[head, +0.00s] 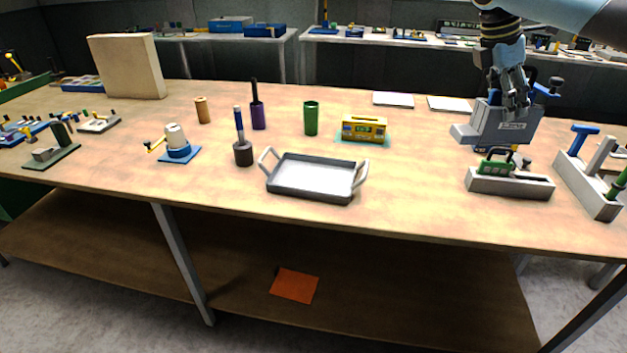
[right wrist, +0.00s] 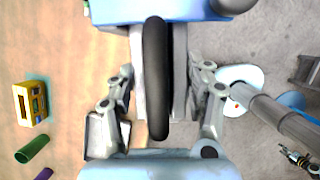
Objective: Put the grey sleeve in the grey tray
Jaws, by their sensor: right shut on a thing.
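My right gripper (head: 515,108) is at the grey press (head: 497,128) on the right of the table. In the right wrist view its two fingers (right wrist: 160,100) close about a long black handle (right wrist: 156,75), with grey plates beside it and a blue part (right wrist: 180,10) above. A dark grey sleeve (head: 243,153) stands upright left of centre with a blue-handled tool in it, well apart from the gripper. The grey tray (head: 310,196), with two side handles and a pale floor, is empty just right of the sleeve. My left gripper is out of view.
Green (head: 311,118) and purple (head: 258,116) sleeves and a yellow box (head: 364,129) stand behind the tray. A grey holder (head: 510,186) with a green part sits before the press. Table space between tray and holder is clear.

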